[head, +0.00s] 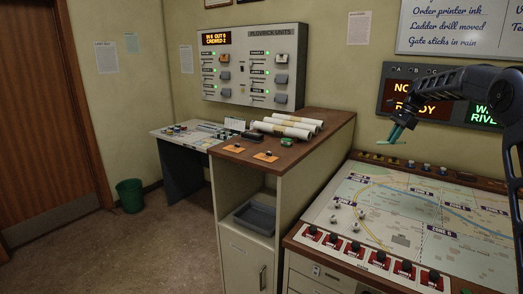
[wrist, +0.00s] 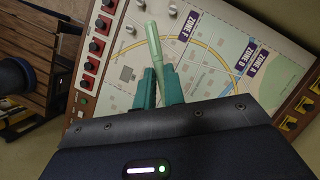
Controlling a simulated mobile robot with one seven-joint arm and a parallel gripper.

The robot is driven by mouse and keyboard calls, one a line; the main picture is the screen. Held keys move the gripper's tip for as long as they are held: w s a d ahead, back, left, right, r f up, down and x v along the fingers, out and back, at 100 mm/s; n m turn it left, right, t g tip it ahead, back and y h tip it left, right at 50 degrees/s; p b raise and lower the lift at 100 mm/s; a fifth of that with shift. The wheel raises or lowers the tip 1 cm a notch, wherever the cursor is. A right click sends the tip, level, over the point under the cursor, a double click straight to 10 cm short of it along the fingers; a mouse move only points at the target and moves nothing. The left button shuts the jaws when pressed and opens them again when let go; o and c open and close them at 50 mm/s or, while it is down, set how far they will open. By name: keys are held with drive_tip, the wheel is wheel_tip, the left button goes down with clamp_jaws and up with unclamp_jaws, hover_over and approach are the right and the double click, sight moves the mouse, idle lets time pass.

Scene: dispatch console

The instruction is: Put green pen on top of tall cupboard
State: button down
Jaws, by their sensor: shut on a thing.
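My gripper (head: 393,134) is raised above the map console at the right of the head view. Its teal fingers are shut on the green pen (wrist: 151,40), which shows clearly between them in the wrist view (wrist: 160,88). In the head view the pen (head: 389,142) is a thin green stick at the fingertips, held clear of the console. The tall cupboard (head: 251,199) stands left of the map console. Its brown wooden top (head: 330,133) is lower left of my gripper and apart from it.
Several white paper rolls (head: 283,128), a small dark green item (head: 287,142) and two orange tags lie on the cupboard top. The map console (head: 400,200) has red switches along its front edge. Lit sign panels (head: 410,98) hang on the wall behind my gripper.

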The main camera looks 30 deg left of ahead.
drive_tip(key=s+a+r+m, duration=0.1)
drive_tip(key=a+r, duration=0.1)
drive_tip(key=a, duration=0.4)
drive_tip(key=s+a+r+m, duration=0.1)
drive_tip(key=s+a+r, duration=0.1)
drive_tip(key=a, duration=0.3)
wheel_tip(320, 180, up, 11)
drive_tip(key=m+t, duration=0.3)
drive_tip(key=m, duration=0.3)
hover_over(280, 151)
drive_tip(key=d, duration=0.1)
drive_tip(key=shift+y, duration=0.5)
wheel_tip(280, 151, down, 19)
drive_tip(key=shift+d+f, duration=0.1)
drive_tip(key=shift+f, duration=0.05)
drive_tip(key=shift+f, duration=0.15)
drive_tip(key=c, duration=1.5)
unclamp_jaws()
drive_tip(key=shift+w, duration=0.1)
drive_tip(key=v, duration=1.2)
drive_tip(key=shift+r, duration=0.25)
